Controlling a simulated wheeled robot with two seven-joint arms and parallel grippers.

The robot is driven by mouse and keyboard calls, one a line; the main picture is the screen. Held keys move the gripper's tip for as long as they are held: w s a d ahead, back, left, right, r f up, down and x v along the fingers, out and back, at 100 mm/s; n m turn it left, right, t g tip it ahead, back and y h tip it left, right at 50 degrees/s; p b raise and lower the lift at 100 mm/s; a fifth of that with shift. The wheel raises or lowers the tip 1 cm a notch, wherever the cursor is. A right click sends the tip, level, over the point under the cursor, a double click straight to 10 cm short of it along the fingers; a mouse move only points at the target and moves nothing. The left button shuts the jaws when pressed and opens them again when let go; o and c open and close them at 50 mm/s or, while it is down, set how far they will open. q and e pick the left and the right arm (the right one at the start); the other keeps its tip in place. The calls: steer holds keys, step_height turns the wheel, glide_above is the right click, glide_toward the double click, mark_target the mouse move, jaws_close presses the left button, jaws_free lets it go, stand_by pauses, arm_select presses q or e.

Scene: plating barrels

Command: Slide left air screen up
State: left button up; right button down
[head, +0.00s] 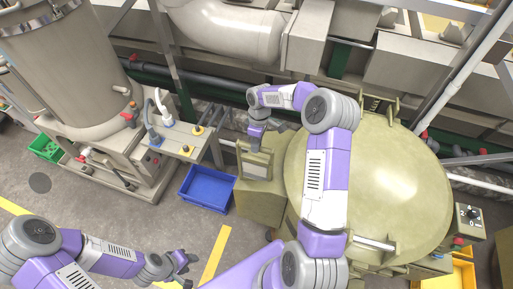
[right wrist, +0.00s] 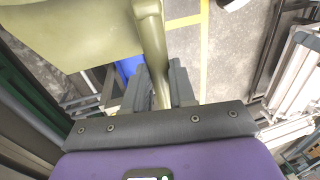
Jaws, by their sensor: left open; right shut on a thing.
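A small olive framed panel (head: 256,163), which looks like the left air screen, is on the box at the left side of the big olive drum (head: 400,185). My right gripper (head: 256,143) is at the top of this panel. In the right wrist view my right gripper (right wrist: 160,88) is shut on an olive bar (right wrist: 151,40), which runs between its two dark fingers. The bar's far end and the exact grip contact are partly hidden. My left gripper (head: 184,262) is open and empty, low over the floor at the bottom, away from the panel.
A blue bin (head: 207,188) stands on the floor just left of the panel's box. A grey bench with valves (head: 180,143) and a large tank (head: 68,60) are further left. A yellow bin (head: 450,276) is at the lower right. Grey floor is free around my left gripper.

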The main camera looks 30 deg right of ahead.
steer(key=shift+r, duration=0.8)
steer(key=c, duration=0.9)
jaws_free()
steer(key=r, duration=0.5)
steer(key=w+d+r, duration=0.1)
steer(key=r, duration=0.1)
steer(key=shift+d+r, duration=0.1)
steer(key=shift+r, duration=0.1)
